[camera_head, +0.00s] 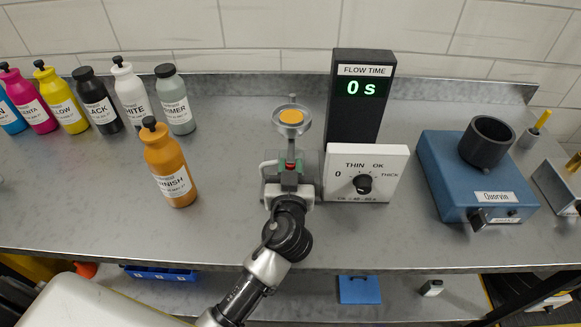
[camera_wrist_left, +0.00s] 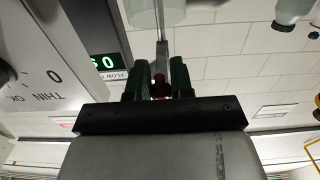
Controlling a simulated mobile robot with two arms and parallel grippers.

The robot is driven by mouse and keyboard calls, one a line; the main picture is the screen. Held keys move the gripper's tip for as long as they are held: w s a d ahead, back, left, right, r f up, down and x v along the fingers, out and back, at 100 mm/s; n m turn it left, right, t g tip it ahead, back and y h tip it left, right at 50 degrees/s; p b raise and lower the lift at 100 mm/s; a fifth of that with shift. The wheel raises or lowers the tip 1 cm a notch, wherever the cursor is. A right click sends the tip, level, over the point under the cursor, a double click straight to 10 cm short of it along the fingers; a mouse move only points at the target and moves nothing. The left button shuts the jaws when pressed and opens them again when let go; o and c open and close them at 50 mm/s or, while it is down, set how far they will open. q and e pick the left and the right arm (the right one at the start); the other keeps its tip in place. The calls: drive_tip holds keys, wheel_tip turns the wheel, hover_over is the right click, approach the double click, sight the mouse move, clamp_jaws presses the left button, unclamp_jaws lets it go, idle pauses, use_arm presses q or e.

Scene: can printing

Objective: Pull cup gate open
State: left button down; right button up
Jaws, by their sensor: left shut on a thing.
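The flow cup (camera_head: 291,118) holds orange liquid and stands on a thin post in the middle of the bench. The cup gate, a small red piece (camera_wrist_left: 158,80), sits below the cup. In the left wrist view it lies between the dark green fingers of my left gripper (camera_wrist_left: 159,90). In the head view my left gripper (camera_head: 289,169) is directly under the cup and shut on the red gate. The gripper hides much of the gate and the lower post. My right gripper is not in view.
The flow time display (camera_head: 361,98) reads 0 s behind a white dial panel (camera_head: 366,174), close right of my gripper. An orange varnish bottle (camera_head: 167,163) stands to the left. Several bottles line the back left. A blue device (camera_head: 477,174) stands at right. The front bench is mostly clear.

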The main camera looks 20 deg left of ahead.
use_arm(q)
drive_tip(key=b+v, duration=0.1)
drive_tip(key=v, duration=0.1)
drive_tip(key=shift+s+d+b, duration=0.1)
drive_tip(key=shift+s+b, duration=0.25)
drive_tip(key=shift+s, duration=0.05)
drive_tip(key=c, duration=1)
unclamp_jaws()
drive_tip(key=b+v, duration=0.4)
drive_tip(key=v, duration=0.7)
